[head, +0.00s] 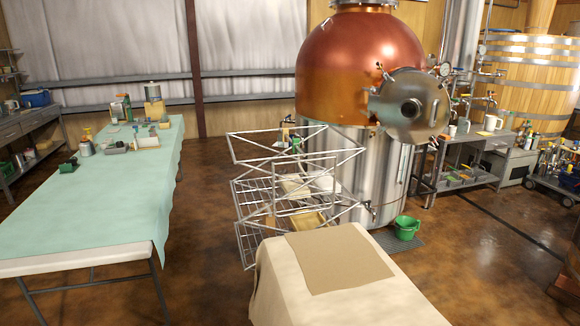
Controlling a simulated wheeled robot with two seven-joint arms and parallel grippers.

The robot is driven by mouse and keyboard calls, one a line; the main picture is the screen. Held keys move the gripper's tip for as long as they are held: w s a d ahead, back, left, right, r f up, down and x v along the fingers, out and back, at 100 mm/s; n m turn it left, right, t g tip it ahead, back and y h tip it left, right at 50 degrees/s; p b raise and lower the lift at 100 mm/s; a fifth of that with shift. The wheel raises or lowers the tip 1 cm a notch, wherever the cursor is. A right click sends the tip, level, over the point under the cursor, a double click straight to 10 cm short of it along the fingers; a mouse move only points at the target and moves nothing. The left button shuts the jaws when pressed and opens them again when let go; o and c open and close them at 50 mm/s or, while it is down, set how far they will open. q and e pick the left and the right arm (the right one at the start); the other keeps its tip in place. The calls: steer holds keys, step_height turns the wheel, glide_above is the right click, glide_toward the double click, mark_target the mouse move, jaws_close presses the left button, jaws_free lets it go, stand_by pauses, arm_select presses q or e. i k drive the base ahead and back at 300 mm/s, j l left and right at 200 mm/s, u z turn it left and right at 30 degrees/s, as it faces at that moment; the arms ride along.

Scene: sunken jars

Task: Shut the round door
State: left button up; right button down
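The round door (409,106) is a grey metal disc with a central boss and clamps around its rim. It hangs on the right front of a large still with a copper dome (340,62) and a steel lower body (385,185). The door appears swung outward from the dome, with its face toward me. The opening behind it is hidden by the door, so I cannot tell how wide the gap is. Neither of my grippers shows in the head view.
A metal wire rack (290,205) stands in front of the still. A cloth-covered table (275,285) with a brown mat (338,262) is nearest me. A long green-covered table (90,215) stands left. A green bucket (407,228) sits beside the still. Floor (205,230) is clear between the tables.

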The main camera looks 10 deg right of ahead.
mark_target(414, 108)
steer(key=l+u, duration=0.1)
steer(key=l, duration=0.45)
steer(key=l+u, duration=0.1)
steer(key=l, duration=0.45)
steer(key=k+l+u, duration=0.1)
steer(key=l, duration=0.45)
steer(key=k+l+u, duration=0.15)
steer(key=l, duration=0.4)
steer(key=l+u, duration=0.1)
steer(key=l, duration=0.45)
steer(key=k, duration=0.05)
